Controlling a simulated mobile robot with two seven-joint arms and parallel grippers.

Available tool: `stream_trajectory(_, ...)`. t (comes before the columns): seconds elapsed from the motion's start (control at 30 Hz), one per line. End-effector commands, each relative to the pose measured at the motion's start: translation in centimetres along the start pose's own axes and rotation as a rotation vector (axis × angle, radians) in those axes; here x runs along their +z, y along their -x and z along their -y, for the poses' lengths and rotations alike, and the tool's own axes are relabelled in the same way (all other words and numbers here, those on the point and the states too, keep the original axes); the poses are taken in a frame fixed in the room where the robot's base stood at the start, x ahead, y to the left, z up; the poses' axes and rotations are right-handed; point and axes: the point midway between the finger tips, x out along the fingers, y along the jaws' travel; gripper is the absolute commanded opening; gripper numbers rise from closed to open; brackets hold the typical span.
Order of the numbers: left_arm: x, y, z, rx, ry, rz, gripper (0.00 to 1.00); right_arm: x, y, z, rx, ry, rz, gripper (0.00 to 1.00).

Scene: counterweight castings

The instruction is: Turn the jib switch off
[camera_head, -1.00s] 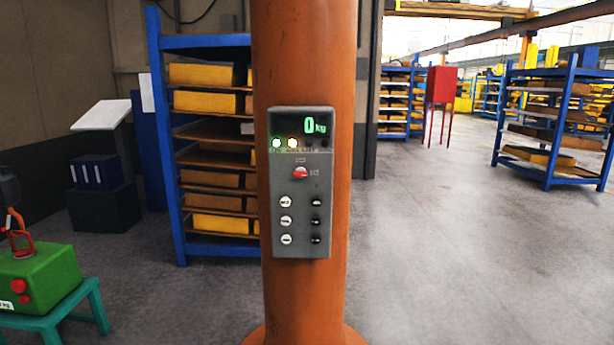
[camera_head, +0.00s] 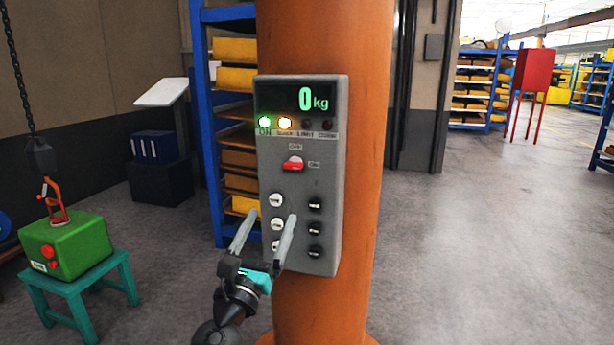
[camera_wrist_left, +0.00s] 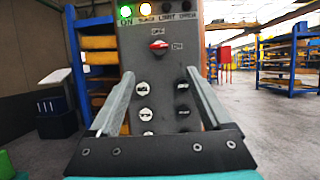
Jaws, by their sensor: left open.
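The grey control box (camera_head: 325,185) is mounted on the orange column (camera_head: 375,120). Its display (camera_head: 314,98) reads 0 kg, and a green and a yellowish lamp are lit below it. The red jib switch (camera_head: 293,163) sits under the lamps, between OFF above and ON at its right; its handle lies roughly sideways. The switch also shows in the left wrist view (camera_wrist_left: 158,45). My left gripper (camera_head: 272,215) is open and empty, below the switch in front of the lower buttons, not touching the switch. My right gripper is out of view.
White buttons (camera_head: 276,200) and black buttons (camera_head: 315,205) fill the box's lower half. A green block (camera_head: 75,245) with a hook sits on a teal stool (camera_head: 75,290) at left. A blue shelf (camera_head: 213,130) stands behind the column. The floor at right (camera_head: 480,260) is clear.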

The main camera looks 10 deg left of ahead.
Motion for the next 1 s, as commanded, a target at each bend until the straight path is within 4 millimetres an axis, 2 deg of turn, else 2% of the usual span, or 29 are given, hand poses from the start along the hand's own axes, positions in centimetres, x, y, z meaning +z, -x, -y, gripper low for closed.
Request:
stream_trajectory(0.17,0.2,-1.6,0.0,0.000,-0.004,0.005,0.82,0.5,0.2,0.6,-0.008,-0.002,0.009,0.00)
stream_trajectory(0.33,0.2,-4.1,0.0,0.001,-0.001,0.004,0.82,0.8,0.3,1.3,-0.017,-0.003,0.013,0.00)
stream_trajectory(0.8,0.0,-11.4,0.0,0.001,0.001,0.002,0.82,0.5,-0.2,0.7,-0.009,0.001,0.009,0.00)
stream_trajectory(1.0,-0.1,-13.8,0.0,0.001,0.002,0.000,0.82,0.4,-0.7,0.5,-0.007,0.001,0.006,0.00)
